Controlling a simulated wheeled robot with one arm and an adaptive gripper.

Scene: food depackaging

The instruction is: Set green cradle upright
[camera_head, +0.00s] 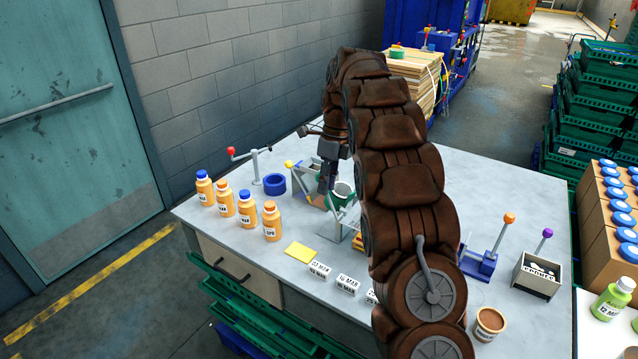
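A green ring-shaped piece, which looks like the green cradle (349,202), is on the table near the middle of the head view. A pale, round inside shows in it, and my arm hides part of its right side. I cannot tell for sure whether it is tilted or upright. My gripper (326,186) points down at its left rim, very close to it or touching it. The fingers are small and dark here, so I cannot tell whether they are open or shut on it.
A blue ring (275,184) and a red-knobbed lever clamp (254,163) stand to the left. Several orange bottles (248,209) line the left edge. A yellow card (300,252) and white labelled blocks (319,270) lie in front. A blue clamp fixture (480,261) is right of my arm.

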